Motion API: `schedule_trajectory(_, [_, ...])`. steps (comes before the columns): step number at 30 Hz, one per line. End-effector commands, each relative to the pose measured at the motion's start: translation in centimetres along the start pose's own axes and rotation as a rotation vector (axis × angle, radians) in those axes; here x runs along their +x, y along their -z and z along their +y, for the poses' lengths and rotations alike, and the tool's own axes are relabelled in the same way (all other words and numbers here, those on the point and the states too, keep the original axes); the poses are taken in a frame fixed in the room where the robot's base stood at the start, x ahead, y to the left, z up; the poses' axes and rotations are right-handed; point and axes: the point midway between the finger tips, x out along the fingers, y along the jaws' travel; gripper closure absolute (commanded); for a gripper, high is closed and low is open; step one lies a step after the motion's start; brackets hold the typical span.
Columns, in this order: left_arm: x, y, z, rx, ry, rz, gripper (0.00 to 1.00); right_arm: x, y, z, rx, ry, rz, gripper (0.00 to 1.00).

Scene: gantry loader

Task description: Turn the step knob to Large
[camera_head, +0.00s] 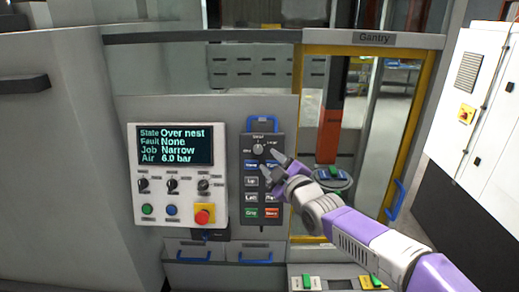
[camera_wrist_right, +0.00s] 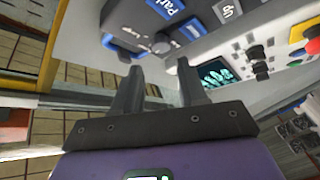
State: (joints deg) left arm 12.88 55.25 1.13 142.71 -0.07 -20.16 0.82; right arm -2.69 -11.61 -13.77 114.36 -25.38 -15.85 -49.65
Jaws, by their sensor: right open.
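The grey step knob (camera_head: 258,149) sits at the top of a dark hand pendant (camera_head: 262,220), with small labels around it that are too small to read surely. Its pointer direction is not clear. My right gripper (camera_head: 271,165) is just below and right of the knob, fingers spread and empty. In the right wrist view the open fingers (camera_wrist_right: 158,80) point toward the pendant's knob end, and the knob (camera_wrist_right: 162,44) shows beyond the gap, apart from both fingers. My left gripper is not in view.
Left of the pendant, a white panel (camera_head: 140,205) has a screen reading Over nest, None, Narrow and 6.0 bar, several knobs and a red stop button (camera_head: 203,215). Pendant buttons lie close below my fingers. A yellow-framed gantry door (camera_head: 300,80) stands right.

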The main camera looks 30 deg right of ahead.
Motion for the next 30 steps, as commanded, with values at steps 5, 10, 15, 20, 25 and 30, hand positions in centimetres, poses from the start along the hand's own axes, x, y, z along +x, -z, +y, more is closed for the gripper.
schedule_trajectory(5, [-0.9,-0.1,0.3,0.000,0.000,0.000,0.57,2.8,0.1,-0.1,0.001,0.004,-0.002,0.58])
schedule_trajectory(10, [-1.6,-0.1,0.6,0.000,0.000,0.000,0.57,4.9,0.1,0.0,0.001,0.003,-0.002,0.58])
schedule_trajectory(15, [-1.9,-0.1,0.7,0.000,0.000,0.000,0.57,6.2,0.1,-0.1,0.001,0.002,-0.001,0.58])
schedule_trajectory(20, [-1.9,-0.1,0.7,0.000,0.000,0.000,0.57,6.5,0.0,-0.1,0.002,0.001,0.000,0.58])
schedule_trajectory(25, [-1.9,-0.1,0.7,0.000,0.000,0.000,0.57,6.5,0.0,-0.1,0.003,0.001,-0.001,0.58])
schedule_trajectory(30, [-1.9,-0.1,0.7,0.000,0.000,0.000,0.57,6.5,0.0,-0.1,0.003,0.001,-0.001,0.84])
